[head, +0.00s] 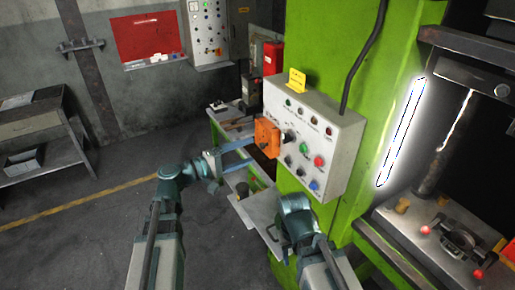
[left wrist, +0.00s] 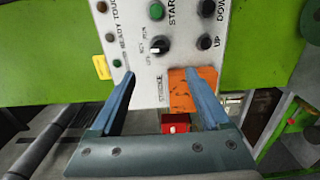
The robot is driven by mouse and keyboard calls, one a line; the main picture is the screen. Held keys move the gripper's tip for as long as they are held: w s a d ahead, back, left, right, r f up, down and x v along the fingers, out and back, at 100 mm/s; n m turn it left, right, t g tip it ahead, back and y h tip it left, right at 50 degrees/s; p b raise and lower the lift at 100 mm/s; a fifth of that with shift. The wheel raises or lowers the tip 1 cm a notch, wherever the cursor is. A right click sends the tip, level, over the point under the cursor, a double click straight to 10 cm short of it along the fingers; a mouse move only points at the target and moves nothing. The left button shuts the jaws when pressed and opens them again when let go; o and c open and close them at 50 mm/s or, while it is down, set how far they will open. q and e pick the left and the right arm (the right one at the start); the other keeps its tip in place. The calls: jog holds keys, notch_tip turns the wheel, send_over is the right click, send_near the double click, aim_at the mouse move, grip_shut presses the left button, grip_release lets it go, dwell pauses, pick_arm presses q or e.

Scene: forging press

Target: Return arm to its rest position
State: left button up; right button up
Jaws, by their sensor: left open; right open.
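My left gripper (head: 253,150) is open and empty in front of the control box, level with the orange block. In the left wrist view its two blue fingers (left wrist: 160,74) stand apart, pointing at the panel, with the black selector knob (left wrist: 160,46) just beyond the gap. My left arm (head: 165,205) reaches up from the bottom of the head view and bends right. My right arm (head: 300,220) is folded at the bottom centre, close to the green press; its gripper does not show.
The grey control box (head: 310,110) with buttons is on the green press (head: 330,40). The orange block (head: 267,138) is at its left. A shelf cart (head: 238,195) stands below. A workbench (head: 35,125) is at far left; the floor (head: 85,235) between is clear.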

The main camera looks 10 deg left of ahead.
pick_arm(q)
jog(key=shift+s+a, duration=0.3)
jog(key=shift+a, duration=0.1)
jog(key=s+d+f+m+g+y+b, duration=0.2)
jog(key=s+d+f+g+b, duration=0.15)
jog(key=f, duration=0.35)
jog(key=s+d+f+m+g+y+b, duration=0.1)
jog(key=s+d+f+m+g+b, duration=0.2)
jog(key=f, duration=0.5)
jog(key=s+d+f+m+g+y+b, duration=0.1)
jog(key=s+d+f+g+y+b, duration=0.2)
jog(key=f, duration=0.4)
jog(key=s+a+f+m+y+b, duration=0.2)
jog(key=s+f+y+b, duration=0.1)
jog(key=f, duration=0.4)
jog(key=s+a+f+m+g+y+b, duration=0.1)
jog(key=s+a+f+m+y+b, duration=0.1)
jog(key=s+f+y, duration=0.4)
notch_tip(320, 180, down, 2)
jog(key=shift+f+m+y+b, duration=0.15)
jog(key=shift+m+y+b, duration=0.35)
pick_arm(e)
notch_tip(320, 180, down, 16)
jog(key=shift+r, duration=0.25)
jog(key=shift+c, duration=0.3)
